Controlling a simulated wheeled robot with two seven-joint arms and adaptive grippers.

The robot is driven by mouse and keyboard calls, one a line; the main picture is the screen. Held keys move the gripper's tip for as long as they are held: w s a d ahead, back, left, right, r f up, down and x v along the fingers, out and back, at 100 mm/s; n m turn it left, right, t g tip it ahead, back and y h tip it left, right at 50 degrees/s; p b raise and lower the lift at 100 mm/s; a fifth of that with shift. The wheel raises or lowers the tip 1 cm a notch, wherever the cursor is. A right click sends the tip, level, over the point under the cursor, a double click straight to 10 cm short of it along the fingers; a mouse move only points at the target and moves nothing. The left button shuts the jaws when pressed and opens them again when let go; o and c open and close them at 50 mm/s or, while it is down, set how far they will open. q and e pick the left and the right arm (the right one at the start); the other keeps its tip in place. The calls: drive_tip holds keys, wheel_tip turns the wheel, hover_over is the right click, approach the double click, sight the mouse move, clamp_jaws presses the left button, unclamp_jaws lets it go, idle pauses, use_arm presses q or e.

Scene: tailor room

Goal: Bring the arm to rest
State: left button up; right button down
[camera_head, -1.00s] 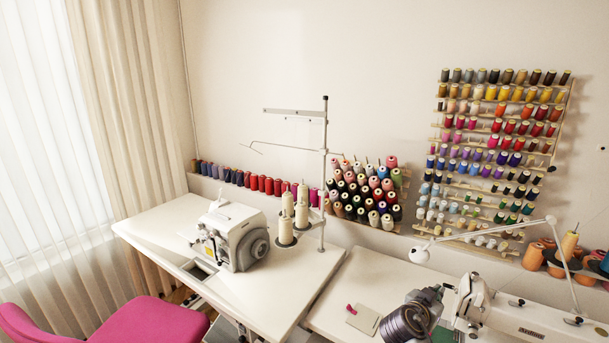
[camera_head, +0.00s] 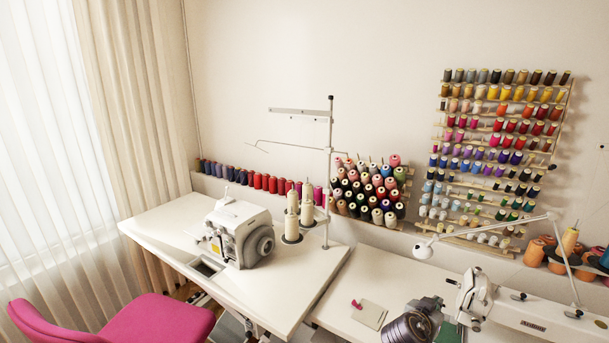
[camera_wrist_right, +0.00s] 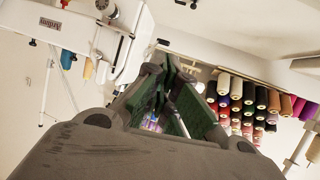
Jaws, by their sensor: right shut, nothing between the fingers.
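My right gripper (camera_head: 432,304) shows at the bottom edge of the head view, right of centre, in front of the white sewing machine (camera_head: 474,298). Its dark wrist part is cut off by the frame's bottom edge. In the right wrist view my right gripper (camera_wrist_right: 172,72) has its green-padded fingers closed together at the tips, with nothing held. My left gripper does not show in either view.
A white table (camera_head: 150,222) holds a serger (camera_head: 240,232) and cone stand. A second table (camera_head: 340,318) carries a small pad (camera_head: 369,314) with a pink item. A white lamp arm (camera_head: 490,228) spans above the sewing machine. A pink chair (camera_head: 160,322) stands front left.

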drive_tip(key=s+a+f+n+g+y, duration=0.25)
drive_tip(key=s+a+f+n, duration=0.2)
drive_tip(key=s, duration=0.45)
drive_tip(key=s+a+f+n+g+y, duration=0.1)
drive_tip(key=s+a+f+n+y, duration=0.3)
drive_tip(key=s, duration=0.4)
drive_tip(key=s+a+f+n+g+y, duration=0.2)
drive_tip(key=s+a+y, duration=0.3)
drive_tip(key=s, duration=0.4)
wheel_tip(320, 180, down, 32)
drive_tip(key=s+g+h, duration=0.1)
drive_tip(key=s, duration=0.1)
drive_tip(key=s+d+f, duration=0.3)
drive_tip(key=s+f, duration=0.7)
drive_tip(key=s, duration=0.1)
drive_tip(key=s+d+f+g, duration=0.1)
drive_tip(key=s+d+f, duration=0.2)
drive_tip(key=s+f, duration=0.7)
drive_tip(key=shift+s+f+n, duration=0.4)
drive_tip(key=shift+s+n, duration=0.05)
drive_tip(key=shift+s+g+h, duration=0.1)
drive_tip(key=shift+g+h, duration=0.15)
